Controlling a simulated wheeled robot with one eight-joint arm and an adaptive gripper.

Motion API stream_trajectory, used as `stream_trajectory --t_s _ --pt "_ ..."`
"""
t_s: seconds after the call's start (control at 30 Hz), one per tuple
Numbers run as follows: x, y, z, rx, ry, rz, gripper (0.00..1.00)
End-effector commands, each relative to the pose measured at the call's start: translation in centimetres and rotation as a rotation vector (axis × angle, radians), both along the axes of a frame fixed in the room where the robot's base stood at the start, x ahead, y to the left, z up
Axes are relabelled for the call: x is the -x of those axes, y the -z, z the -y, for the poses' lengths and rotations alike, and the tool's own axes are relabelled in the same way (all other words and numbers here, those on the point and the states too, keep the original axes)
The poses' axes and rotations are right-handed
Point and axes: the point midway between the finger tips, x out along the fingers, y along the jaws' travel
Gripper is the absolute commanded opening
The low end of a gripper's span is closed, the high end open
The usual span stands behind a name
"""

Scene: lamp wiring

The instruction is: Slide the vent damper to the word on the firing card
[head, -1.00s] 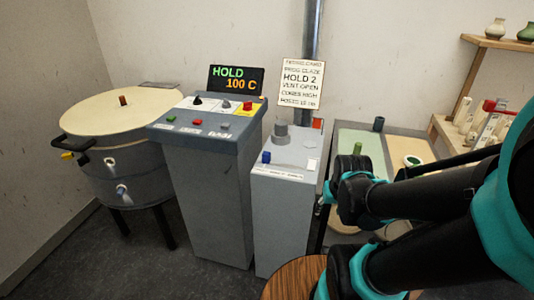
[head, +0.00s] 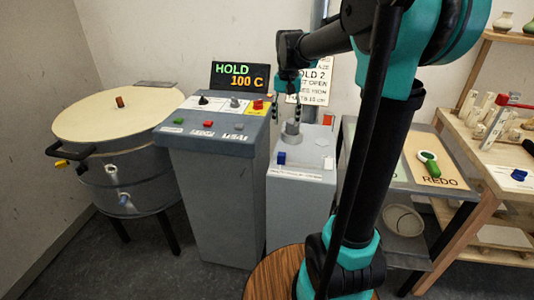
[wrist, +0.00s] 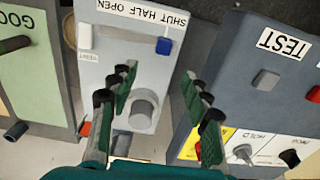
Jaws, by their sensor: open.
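The vent damper is a blue knob (head: 282,157) on the pale grey vent box (head: 315,195). In the wrist view the blue knob (wrist: 163,46) sits at the right end, beside an upside-down label strip (wrist: 140,12) reading SHUT, HALF, OPEN; its end is the SHUT side. The firing card (head: 323,80) on the back wall is partly covered by my arm; "OLD 2" and part of the OPEN line show. My gripper (head: 288,112) is open and empty above the box, by its grey round post. In the wrist view my fingers (wrist: 157,80) point toward the box, apart from the knob.
The grey post (wrist: 145,105) rises from the box near my fingers. Left stands the control console (head: 215,140) with buttons, below a display reading HOLD 100 C, and the kiln (head: 110,125). Right are GOOD and REDO panels (head: 440,165) and a wooden rack (head: 480,130).

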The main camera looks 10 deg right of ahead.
Motion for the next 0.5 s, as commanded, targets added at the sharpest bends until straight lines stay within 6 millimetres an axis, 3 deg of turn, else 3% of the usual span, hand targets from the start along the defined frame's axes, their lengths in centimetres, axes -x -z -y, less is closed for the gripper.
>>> stream_trajectory --t_s 0.17,0.5 --pt "-0.7 -0.2 -0.2 0.001 0.013 -0.015 0.48" --pt "-0.6 5.3 -0.2 0.001 0.012 -0.013 0.48"
